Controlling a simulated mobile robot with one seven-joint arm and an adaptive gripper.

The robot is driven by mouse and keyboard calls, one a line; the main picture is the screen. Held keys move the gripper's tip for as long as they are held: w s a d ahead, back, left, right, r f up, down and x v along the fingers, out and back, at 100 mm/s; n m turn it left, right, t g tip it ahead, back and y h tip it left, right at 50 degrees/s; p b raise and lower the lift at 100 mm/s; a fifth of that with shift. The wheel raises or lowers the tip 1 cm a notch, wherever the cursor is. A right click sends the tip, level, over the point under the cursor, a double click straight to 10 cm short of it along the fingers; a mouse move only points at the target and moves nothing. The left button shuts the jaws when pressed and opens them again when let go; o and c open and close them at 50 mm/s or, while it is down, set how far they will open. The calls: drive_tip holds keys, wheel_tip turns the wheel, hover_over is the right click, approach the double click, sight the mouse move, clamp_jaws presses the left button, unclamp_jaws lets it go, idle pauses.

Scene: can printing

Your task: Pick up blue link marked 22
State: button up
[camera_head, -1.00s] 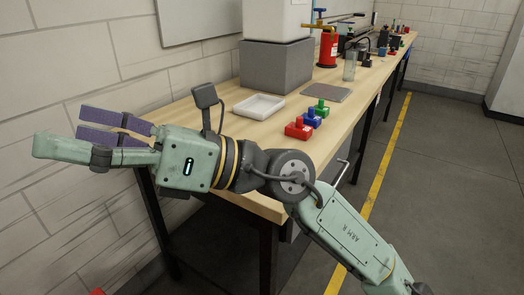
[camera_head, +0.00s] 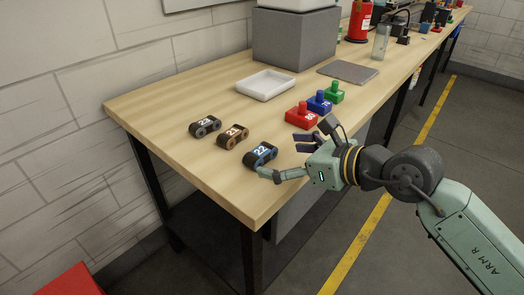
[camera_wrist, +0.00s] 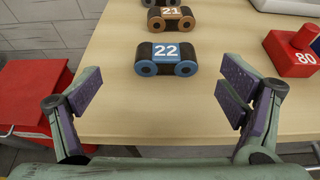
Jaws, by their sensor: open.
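The blue link marked 22 (camera_head: 260,155) lies on the wooden table near its front edge, the closest of three links in a row. In the wrist view the blue link (camera_wrist: 167,60) lies beyond and between my fingers, with its number facing up. My gripper (camera_head: 288,156) is open and empty at the table's front right edge, just right of the link. In the wrist view my gripper's purple finger pads (camera_wrist: 158,92) stand wide apart, and neither touches the link. In the head view one finger partly overlaps the link's lower edge.
An orange-brown link marked 21 (camera_head: 232,136) and a grey link (camera_head: 205,126) lie beyond it. A red block (camera_head: 301,116), a blue block (camera_head: 319,103) and a green block (camera_head: 334,93) stand to the right. A white tray (camera_head: 266,86) sits behind. The near left tabletop is clear.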

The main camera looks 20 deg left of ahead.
sight(262, 151)
drive_tip(key=shift+w+p+x, duration=0.15)
drive_tip(key=shift+p+x, duration=0.5)
drive_tip(key=shift+x, duration=0.85)
drive_tip(key=shift+w+p+x, duration=0.2)
drive_tip(key=shift+p+x, duration=0.45)
drive_tip(key=shift+x, duration=0.85)
drive_tip(key=shift+d, duration=0.1)
drive_tip(key=shift+c, duration=0.4)
drive_tip(key=c, duration=1.2)
